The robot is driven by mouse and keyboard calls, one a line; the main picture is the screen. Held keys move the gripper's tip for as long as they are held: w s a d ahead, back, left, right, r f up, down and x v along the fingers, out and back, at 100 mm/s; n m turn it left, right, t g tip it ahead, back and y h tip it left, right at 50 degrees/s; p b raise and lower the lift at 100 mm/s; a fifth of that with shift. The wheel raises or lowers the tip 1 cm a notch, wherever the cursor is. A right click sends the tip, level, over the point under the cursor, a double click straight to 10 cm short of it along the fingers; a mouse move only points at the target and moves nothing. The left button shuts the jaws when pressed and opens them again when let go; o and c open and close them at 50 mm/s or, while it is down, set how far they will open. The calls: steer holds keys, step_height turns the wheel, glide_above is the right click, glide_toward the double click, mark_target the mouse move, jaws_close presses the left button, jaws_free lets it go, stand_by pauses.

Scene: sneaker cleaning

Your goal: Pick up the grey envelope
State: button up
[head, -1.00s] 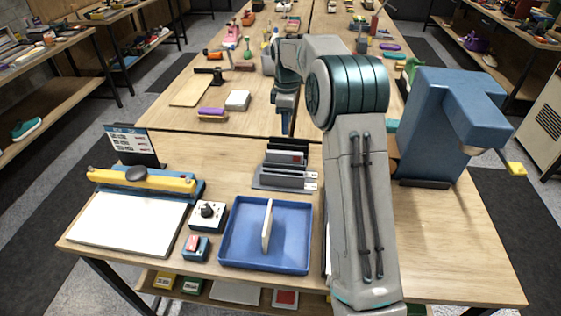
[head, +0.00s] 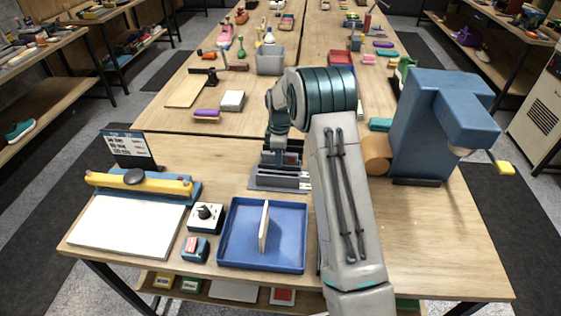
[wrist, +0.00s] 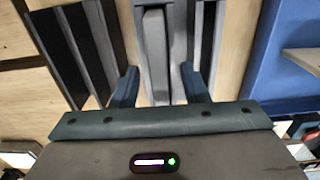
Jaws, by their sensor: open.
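A slotted rack (head: 262,184) stands on the table behind the blue tray, holding dark and grey upright pieces. In the wrist view, a narrow grey piece that looks like the grey envelope (wrist: 155,50) stands on edge in the rack (wrist: 75,45). My gripper (wrist: 160,86) is open, with one finger to either side of this grey piece; I cannot tell whether they touch it. In the head view my gripper (head: 281,152) is over the rack, and my wrist partly hides the pieces there.
A blue tray (head: 233,258) with a pale upright slab (head: 264,226) sits in front of the rack. A blue machine (head: 430,130) stands to the right of my arm. A paper trimmer (head: 120,228) and small boxes (head: 205,217) lie to the left.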

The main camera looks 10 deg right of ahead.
jaws_close()
steer(key=shift+r, duration=0.1)
step_height(320, 180, up, 10)
steer(key=shift+f+b, duration=0.1)
steer(key=shift+b, duration=0.95)
